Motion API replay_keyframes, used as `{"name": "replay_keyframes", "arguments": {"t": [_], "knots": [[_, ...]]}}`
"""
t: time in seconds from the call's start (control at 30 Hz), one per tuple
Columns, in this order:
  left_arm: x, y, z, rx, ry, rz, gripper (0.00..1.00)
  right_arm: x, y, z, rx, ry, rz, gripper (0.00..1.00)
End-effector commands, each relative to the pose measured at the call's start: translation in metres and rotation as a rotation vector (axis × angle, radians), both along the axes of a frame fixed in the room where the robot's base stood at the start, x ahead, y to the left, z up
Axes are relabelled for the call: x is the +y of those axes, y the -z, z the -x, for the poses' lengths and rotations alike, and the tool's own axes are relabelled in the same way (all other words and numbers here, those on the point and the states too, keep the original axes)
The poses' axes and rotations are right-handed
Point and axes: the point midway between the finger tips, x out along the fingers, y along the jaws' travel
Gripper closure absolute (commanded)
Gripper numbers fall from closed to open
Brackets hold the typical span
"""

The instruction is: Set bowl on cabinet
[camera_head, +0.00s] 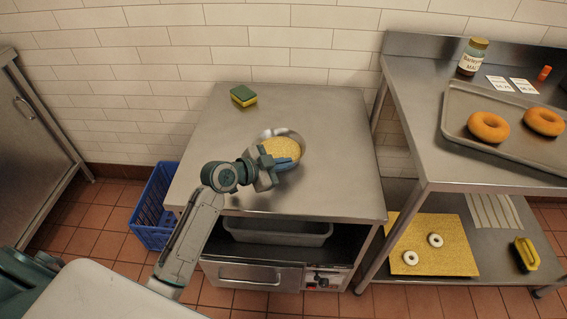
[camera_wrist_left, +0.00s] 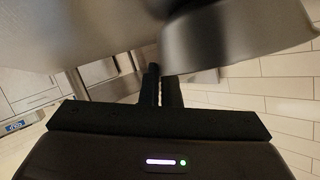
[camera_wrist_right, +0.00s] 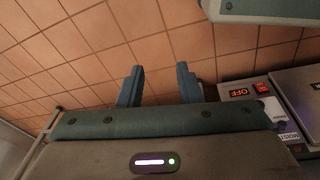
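A round metal bowl (camera_head: 298,137) with a yellow, grainy filling shows in the head view over the middle of the steel cabinet (camera_head: 335,187). I cannot tell whether it touches the top. My left gripper (camera_head: 284,163) is at the bowl's near left side. In the left wrist view its fingers (camera_wrist_left: 163,85) are almost together at the edge of the grey bowl (camera_wrist_left: 240,35) and look shut on its wall; the exact contact is dark. My right gripper (camera_wrist_right: 160,86) is open and empty above the tiled floor, and is not visible in the head view.
A green and yellow sponge (camera_head: 243,95) lies on the cabinet's back left. A steel table at the right holds a tray (camera_head: 455,120) with two bagels and a jar (camera_head: 472,57). A blue crate (camera_head: 150,215) stands left of the cabinet. The cabinet's right side is clear.

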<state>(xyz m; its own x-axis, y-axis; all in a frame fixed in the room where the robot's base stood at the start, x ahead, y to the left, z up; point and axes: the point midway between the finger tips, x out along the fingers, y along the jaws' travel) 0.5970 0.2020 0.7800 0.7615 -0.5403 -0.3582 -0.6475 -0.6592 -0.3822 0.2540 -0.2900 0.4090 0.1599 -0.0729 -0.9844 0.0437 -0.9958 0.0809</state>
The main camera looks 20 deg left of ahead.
Motion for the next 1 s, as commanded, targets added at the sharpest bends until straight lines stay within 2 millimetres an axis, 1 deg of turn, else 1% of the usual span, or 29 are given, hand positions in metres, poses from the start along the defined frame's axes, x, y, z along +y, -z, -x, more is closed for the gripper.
{"name": "replay_keyframes", "arguments": {"t": [0.07,0.17,0.2,0.57,0.6,0.7,0.77,1.0], "knots": [[0.000,-0.001,-0.001,-0.005,0.000,0.000,1.00,0.000,-0.002,-0.002,-0.004,0.000,0.000,0.68],[0.000,0.001,0.000,0.000,0.000,0.000,0.84,0.000,-0.004,-0.003,-0.007,-0.001,0.000,0.68],[0.000,0.001,0.000,0.000,0.000,0.000,0.76,0.000,-0.004,-0.003,-0.006,0.000,0.000,0.68],[0.000,-0.001,0.000,0.000,0.000,0.000,0.76,0.000,-0.004,-0.002,-0.006,-0.001,0.001,0.68],[0.002,-0.001,0.001,0.000,0.000,-0.002,0.76,0.000,-0.002,-0.001,-0.004,-0.001,0.001,0.68],[0.010,-0.005,0.011,-0.001,0.000,-0.006,0.76,-0.001,0.003,0.002,0.007,0.000,0.001,0.68],[0.015,-0.008,0.020,-0.001,0.001,-0.007,0.76,-0.001,0.004,0.003,0.011,0.000,0.002,0.68],[0.038,-0.023,0.052,0.000,0.001,-0.009,0.76,0.001,-0.015,-0.011,-0.017,-0.002,0.000,0.68]]}}
